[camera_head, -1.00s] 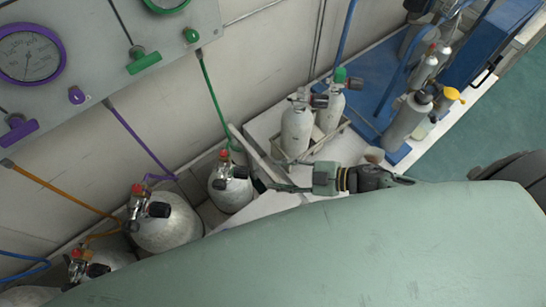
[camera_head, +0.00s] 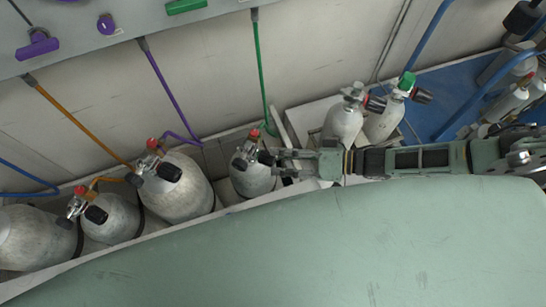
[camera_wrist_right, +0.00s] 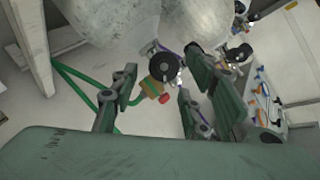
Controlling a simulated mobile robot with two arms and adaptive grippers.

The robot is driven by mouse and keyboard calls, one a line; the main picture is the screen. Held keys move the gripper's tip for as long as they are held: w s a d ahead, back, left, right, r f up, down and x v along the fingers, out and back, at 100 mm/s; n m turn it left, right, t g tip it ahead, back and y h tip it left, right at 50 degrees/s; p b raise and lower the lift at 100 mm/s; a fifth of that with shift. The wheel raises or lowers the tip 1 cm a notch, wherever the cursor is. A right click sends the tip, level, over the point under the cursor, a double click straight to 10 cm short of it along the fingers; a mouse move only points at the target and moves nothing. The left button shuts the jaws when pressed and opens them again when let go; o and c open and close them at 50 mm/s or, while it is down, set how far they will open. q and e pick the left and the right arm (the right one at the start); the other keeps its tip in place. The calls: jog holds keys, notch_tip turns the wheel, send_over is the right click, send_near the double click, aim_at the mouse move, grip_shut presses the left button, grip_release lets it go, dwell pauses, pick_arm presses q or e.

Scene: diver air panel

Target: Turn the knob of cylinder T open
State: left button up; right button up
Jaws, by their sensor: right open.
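Several grey-white cylinders with valves stand in a row along the wall; I can read no letter T on any. The cylinder on the green hose (camera_head: 252,182) has a valve with a red top and a black knob. My right gripper (camera_head: 280,163) reaches in from the right, open, its fingertips close beside that valve. In the right wrist view, the open fingers (camera_wrist_right: 160,88) spread either side of a black round knob (camera_wrist_right: 164,67) and a red-tipped fitting (camera_wrist_right: 164,98). I cannot tell whether they touch. My left gripper is out of view.
Orange, purple and blue hoses run to the other cylinders on the left. Two white cylinders (camera_head: 342,123) stand behind my right arm. A wall panel (camera_head: 120,22) is above. A large green surface fills the foreground.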

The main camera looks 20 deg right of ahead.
aim_at(276, 158)
jog(key=shift+b+x, duration=0.3)
jog(key=shift+x, duration=1.3)
jog(key=shift+c, duration=0.3)
jog(key=shift+d, duration=0.1)
jog(key=c, duration=1)
